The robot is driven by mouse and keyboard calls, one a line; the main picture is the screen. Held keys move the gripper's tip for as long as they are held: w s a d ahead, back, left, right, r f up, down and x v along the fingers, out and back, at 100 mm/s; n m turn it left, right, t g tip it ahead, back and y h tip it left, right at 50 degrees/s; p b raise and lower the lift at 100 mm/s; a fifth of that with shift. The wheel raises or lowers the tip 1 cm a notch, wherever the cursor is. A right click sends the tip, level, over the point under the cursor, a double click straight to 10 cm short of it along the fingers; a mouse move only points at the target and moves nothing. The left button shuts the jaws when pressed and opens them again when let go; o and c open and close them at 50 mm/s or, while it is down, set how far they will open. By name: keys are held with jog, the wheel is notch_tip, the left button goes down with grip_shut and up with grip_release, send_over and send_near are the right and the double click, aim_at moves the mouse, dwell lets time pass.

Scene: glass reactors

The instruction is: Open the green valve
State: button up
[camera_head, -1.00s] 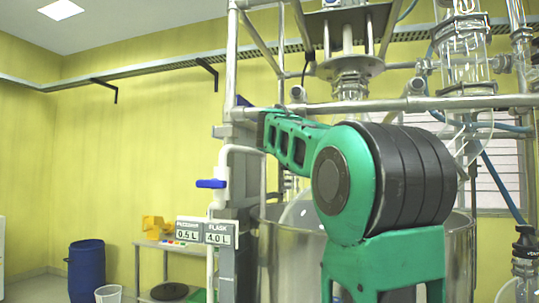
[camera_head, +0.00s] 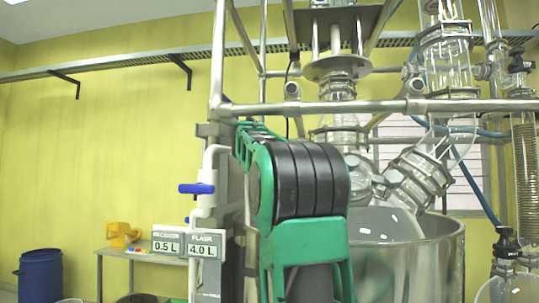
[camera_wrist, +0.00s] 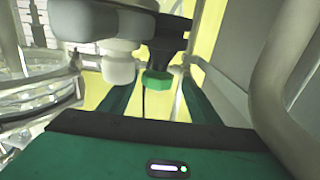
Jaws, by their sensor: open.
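A small green valve knob (camera_wrist: 156,82) shows in the wrist view, below a dark fitting (camera_wrist: 168,52). My gripper (camera_wrist: 157,97) is open, its green fingers to the left and right of the knob in the picture. Empty space shows between the knob and each finger; I cannot tell how far ahead it lies. In the head view the green valve and my gripper are not visible; my green and black arm covers part of the frame.
A blue valve handle (camera_head: 197,188) sits on a white pipe above signs reading 0.5 L and 4.0 L (camera_head: 188,244). A steel vessel (camera_head: 440,270) and glassware (camera_head: 418,178) stand at right. A pale bent pipe (camera_wrist: 268,85) is close at right in the wrist view.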

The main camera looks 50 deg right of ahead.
jog(key=shift+x, duration=1.7)
jog(key=shift+s, duration=0.1)
jog(key=c, duration=1.1)
jog(key=shift+o, duration=0.2)
jog(key=shift+s+r, duration=0.1)
jog(key=shift+n+t, duration=0.3)
jog(key=shift+t, duration=0.1)
jog(key=shift+n+t+y, duration=1.2)
jog(key=shift+t+y, duration=0.1)
jog(key=shift+t, duration=0.2)
jog(key=shift+n+t+y, duration=0.8)
jog(key=shift+t+y, duration=0.1)
jog(key=shift+w+a, duration=0.1)
jog(key=shift+w, duration=0.15)
